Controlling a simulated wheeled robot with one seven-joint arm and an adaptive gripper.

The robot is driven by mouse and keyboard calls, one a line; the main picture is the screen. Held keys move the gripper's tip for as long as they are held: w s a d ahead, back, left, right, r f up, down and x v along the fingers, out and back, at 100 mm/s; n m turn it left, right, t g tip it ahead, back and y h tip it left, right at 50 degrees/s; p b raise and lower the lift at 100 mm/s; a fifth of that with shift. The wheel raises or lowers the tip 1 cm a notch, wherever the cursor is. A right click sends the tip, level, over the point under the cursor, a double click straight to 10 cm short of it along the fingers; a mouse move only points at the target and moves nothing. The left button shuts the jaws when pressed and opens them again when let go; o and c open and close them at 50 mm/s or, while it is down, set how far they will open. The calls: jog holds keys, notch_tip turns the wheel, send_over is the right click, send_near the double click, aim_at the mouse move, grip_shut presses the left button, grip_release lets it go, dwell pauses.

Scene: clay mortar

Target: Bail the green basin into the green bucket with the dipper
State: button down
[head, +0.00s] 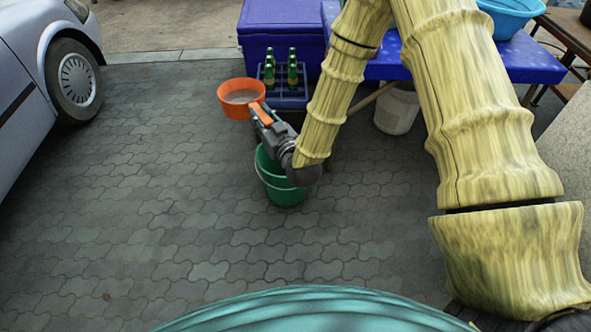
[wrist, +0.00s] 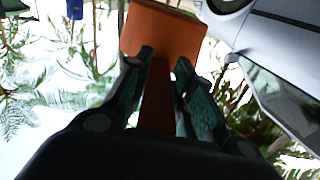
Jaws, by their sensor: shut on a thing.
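My gripper (head: 267,120) is shut on the handle of the orange dipper (head: 233,110). The wrist view shows the fingers on both sides of the orange handle (wrist: 157,100), with the dipper's cup (wrist: 160,35) beyond. In the head view the cup's opening faces up, and something greyish shows inside; I cannot tell whether it is liquid. The green bucket (head: 282,190) stands on the paving, partly hidden by my wrist. The cup appears beyond and left of the bucket's mouth. I see no plainly green basin; a light-blue basin (head: 515,10) is at the top right.
A purple cooler (head: 280,32) and a crate of green bottles (head: 284,98) stand behind the dipper. A silver car (head: 35,75) is at left. The paving (head: 150,200) left of the green bucket is clear.

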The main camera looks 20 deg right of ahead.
jog(key=w+d+f+m+b, duration=0.2)
jog(key=w+d+f+b, duration=0.2)
jog(key=f+b, duration=0.6)
jog(key=w+d+f+m+b, duration=0.25)
jog(key=f+b, duration=0.45)
jog(key=f, duration=0.8)
jog(key=w+d+f+m+b, duration=0.2)
jog(key=w+d+f+b, duration=0.2)
jog(key=f+b, duration=0.6)
jog(key=d+m, duration=0.1)
jog(key=m, duration=0.3)
jog(key=w+d+r+m+p, duration=0.1)
jog(key=m, duration=0.2)
jog(key=d+m+h+p, duration=0.1)
jog(key=d+m, duration=0.1)
jog(key=m, duration=0.2)
jog(key=shift+w+r+m, duration=0.15)
jog(key=shift+r+m, duration=0.1)
jog(key=shift+m, duration=0.1)
